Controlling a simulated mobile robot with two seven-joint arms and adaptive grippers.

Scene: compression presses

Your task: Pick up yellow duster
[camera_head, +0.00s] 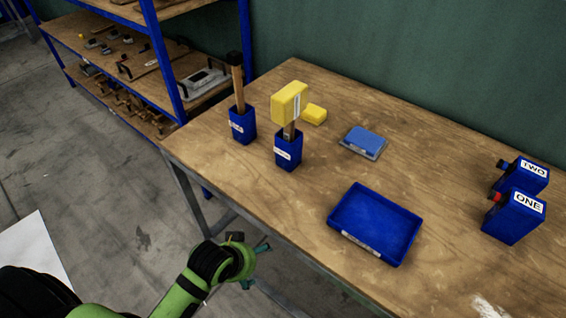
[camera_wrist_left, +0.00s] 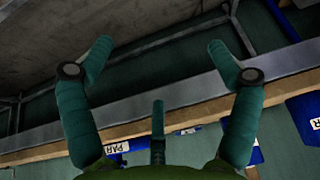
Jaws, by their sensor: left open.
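A yellow block-shaped head (camera_head: 290,102) sits on a short handle standing in a blue holder (camera_head: 288,150) on the wooden table. A smaller yellow block (camera_head: 315,114) lies on the table just behind it. I cannot tell for sure which one is the duster. My left gripper (camera_head: 257,263) is off the table's front edge, in front of and apart from both yellow things. In the left wrist view the left gripper (camera_wrist_left: 160,52) is open and empty, with the table edge beyond it; no yellow thing shows there. My right gripper is not in view.
A second blue holder (camera_head: 243,126) with a dark-topped wooden handle stands left of the first. A blue tray (camera_head: 341,233), a blue pad (camera_head: 367,139) and two blue boxes marked ONE (camera_head: 513,217) and TWO (camera_head: 523,173) are on the table (camera_head: 450,180). Shelving (camera_head: 160,55) stands left.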

